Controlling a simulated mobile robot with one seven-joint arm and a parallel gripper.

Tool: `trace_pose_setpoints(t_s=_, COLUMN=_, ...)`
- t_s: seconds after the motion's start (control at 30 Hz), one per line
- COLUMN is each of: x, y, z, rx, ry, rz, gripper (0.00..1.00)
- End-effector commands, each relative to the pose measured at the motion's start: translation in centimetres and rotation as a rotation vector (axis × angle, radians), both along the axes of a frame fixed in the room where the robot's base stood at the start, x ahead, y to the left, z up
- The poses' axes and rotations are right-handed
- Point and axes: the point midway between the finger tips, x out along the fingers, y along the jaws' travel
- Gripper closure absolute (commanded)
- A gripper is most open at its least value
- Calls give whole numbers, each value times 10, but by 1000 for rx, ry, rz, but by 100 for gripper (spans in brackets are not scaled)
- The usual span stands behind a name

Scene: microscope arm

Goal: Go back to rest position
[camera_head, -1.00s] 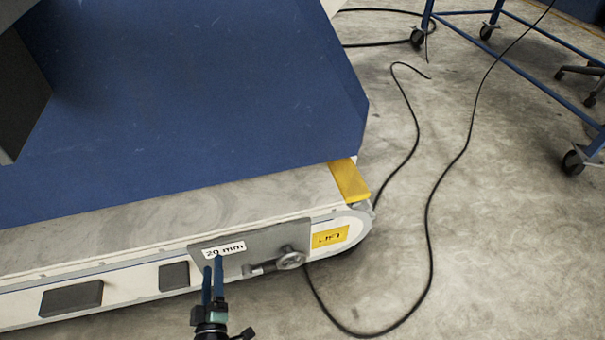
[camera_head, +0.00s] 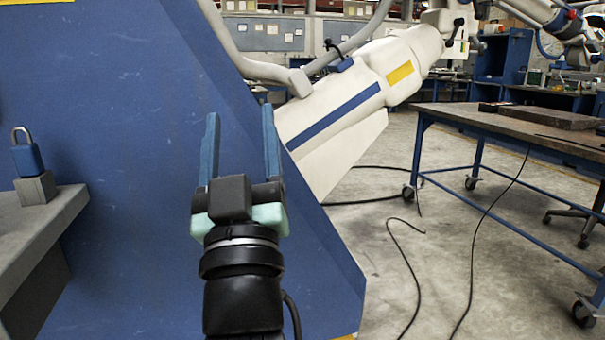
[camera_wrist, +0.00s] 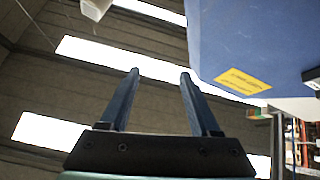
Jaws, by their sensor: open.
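My gripper (camera_head: 240,150) points upward in the head view, its two blue fingers apart with nothing between them. It is in front of a large blue panel (camera_head: 120,120) and touches nothing that I can see. In the wrist view my gripper (camera_wrist: 158,82) is also open and empty, with the ceiling lights behind it. The blue panel with a yellow label (camera_wrist: 243,81) is at the right there. The white microscope arm (camera_head: 350,90) with a blue stripe slants up to the right behind the panel.
A grey ledge (camera_head: 40,230) with a blue padlock (camera_head: 27,157) juts out at the left. A wheeled table (camera_head: 530,125) stands at the right. Black cables (camera_head: 410,265) lie on the concrete floor (camera_head: 450,230), which is otherwise open in the middle right.

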Motion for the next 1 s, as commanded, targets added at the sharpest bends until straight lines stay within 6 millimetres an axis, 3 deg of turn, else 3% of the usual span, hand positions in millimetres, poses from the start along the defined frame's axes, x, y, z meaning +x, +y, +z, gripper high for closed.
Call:
trace_pose_setpoints(t_s=0.03, x=-22, y=-14, z=32, rx=22, ry=-33, rz=-7, gripper=37)
trace_pose_setpoints(t_s=0.1, x=-48, y=-29, z=60, rx=53, ry=-61, rz=-8, gripper=37)
trace_pose_setpoints(t_s=0.2, x=-87, y=-47, z=94, rx=97, ry=-101, rz=-13, gripper=37)
trace_pose_setpoints(t_s=0.37, x=-149, y=-71, z=133, rx=165, ry=-164, rz=-18, gripper=37)
trace_pose_setpoints(t_s=0.4, x=-141, y=-69, z=147, rx=163, ry=-149, rz=-12, gripper=37)
trace_pose_setpoints(t_s=0.67, x=-140, y=-68, z=210, rx=161, ry=-148, rz=-11, gripper=37)
trace_pose_setpoints(t_s=1.0, x=-139, y=-67, z=317, rx=160, ry=-148, rz=-10, gripper=37)
